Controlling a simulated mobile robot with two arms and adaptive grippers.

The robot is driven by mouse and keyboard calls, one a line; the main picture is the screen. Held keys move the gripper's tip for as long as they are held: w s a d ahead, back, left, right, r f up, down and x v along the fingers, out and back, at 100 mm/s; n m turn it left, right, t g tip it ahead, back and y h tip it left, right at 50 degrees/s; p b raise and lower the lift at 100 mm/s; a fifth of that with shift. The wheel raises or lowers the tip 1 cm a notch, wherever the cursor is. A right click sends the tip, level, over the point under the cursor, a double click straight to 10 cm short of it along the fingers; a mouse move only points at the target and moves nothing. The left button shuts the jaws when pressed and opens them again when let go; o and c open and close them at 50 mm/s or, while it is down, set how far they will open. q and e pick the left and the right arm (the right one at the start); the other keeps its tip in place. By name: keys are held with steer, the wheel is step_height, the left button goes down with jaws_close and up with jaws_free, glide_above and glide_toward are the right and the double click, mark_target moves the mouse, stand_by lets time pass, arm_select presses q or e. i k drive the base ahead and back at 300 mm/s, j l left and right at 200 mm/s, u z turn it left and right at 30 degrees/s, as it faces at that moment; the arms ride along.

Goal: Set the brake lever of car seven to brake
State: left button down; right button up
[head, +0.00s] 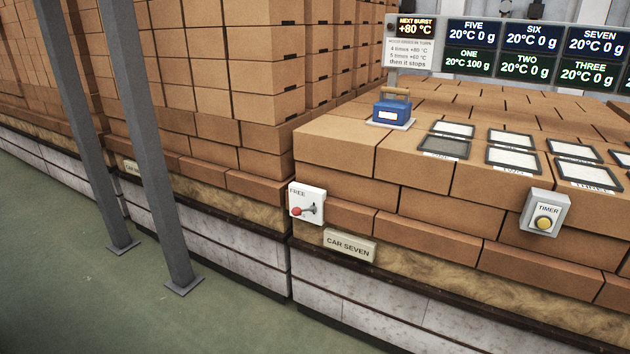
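The brake lever (304,210) of car seven has a red knob and a short dark arm on a white square plate (313,194). The plate is fixed to the bricks near the left front corner of the car's load. The word FREE shows at the plate's upper left; no other word on it is readable. The knob points left, slightly below the word FREE. A sign (349,246) reading CAR SEVEN is just below and right of the plate. Neither of my grippers is in view.
Two grey posts (155,150) stand on the green floor (80,290) at the left. A timer box (544,213) with a yellow button is on the bricks at the right. A blue weight (391,110) and several framed pads lie on top. The floor before the lever is clear.

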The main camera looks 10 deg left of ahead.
mark_target(297, 211)
steer(key=i+z, duration=0.2)
steer(key=i, duration=0.2)
steer(key=i+j+z, duration=0.2)
steer(key=i, duration=0.2)
steer(key=i+j+z, duration=0.2)
steer(key=i, duration=0.2)
